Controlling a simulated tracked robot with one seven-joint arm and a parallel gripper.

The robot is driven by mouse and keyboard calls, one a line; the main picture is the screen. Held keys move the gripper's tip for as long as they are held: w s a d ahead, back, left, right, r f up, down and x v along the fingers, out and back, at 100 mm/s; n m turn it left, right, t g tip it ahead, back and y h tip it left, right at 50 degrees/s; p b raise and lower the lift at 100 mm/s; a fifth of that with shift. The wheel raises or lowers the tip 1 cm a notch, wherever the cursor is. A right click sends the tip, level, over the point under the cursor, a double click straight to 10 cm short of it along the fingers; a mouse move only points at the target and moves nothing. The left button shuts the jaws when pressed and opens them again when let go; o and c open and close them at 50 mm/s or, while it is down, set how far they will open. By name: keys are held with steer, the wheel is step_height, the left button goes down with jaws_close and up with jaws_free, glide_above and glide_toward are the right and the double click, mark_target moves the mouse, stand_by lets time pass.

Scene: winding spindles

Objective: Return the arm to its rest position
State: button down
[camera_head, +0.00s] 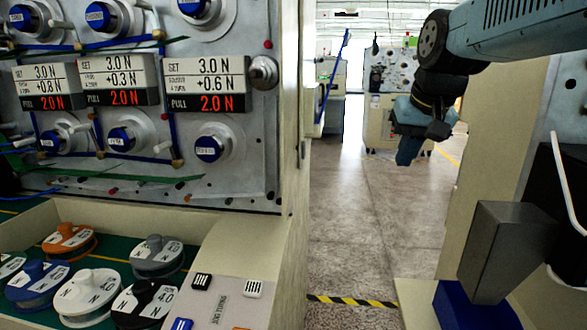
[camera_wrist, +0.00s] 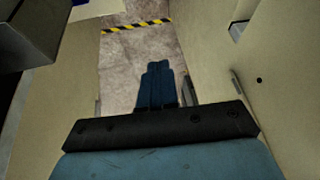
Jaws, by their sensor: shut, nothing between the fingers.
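My arm reaches in from the upper right in the head view, with my gripper (camera_head: 408,150) hanging down over the aisle between two machines. In the wrist view my gripper (camera_wrist: 158,84) shows as two blue fingers side by side, closed together with nothing between them. The fingers point at the speckled floor (camera_wrist: 130,60). They touch nothing in either view.
At left stands a winding machine panel (camera_head: 262,150) with tension displays, above a tray of labelled spools (camera_head: 90,295). At right are a grey block (camera_head: 505,250) and a cream cabinet (camera_head: 485,170). Yellow-black tape (camera_head: 350,301) crosses the floor. The aisle is clear.

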steer(key=s+d+f, duration=0.2)
steer(key=s+f, duration=0.7)
steer(key=s, duration=0.2)
steer(key=shift+s+d+n+t+h, duration=0.2)
steer(key=shift+s+n+t+h, duration=0.1)
steer(key=shift+n+h, duration=0.1)
